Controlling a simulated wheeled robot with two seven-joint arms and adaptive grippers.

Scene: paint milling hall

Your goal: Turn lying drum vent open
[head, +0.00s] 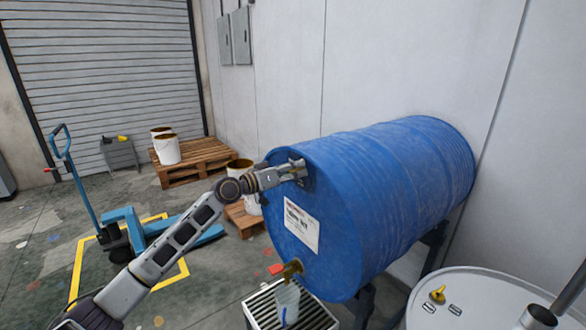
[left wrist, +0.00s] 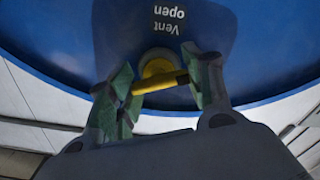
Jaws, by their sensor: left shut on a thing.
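The blue drum (head: 400,195) lies on its side on a dark stand, its round end facing left. My left gripper (head: 298,171) is at the upper part of that end, where it hides most of the vent. In the left wrist view, the yellow vent (left wrist: 158,69) has a round hub and a crossbar. The left gripper (left wrist: 160,80) is shut on the crossbar, with a green-padded finger at each end. The bar lies nearly crosswise, slightly tilted. A dark plate (left wrist: 168,18) beside it reads "Vent open", upside down. My right gripper is not in view.
A brass tap (head: 291,268) sits low on the drum end, above a clear container (head: 287,302) on a slatted grate (head: 262,307). A white drum top (head: 480,303) stands at lower right. A blue pallet jack (head: 130,225) and a pallet (head: 190,160) with buckets are at left.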

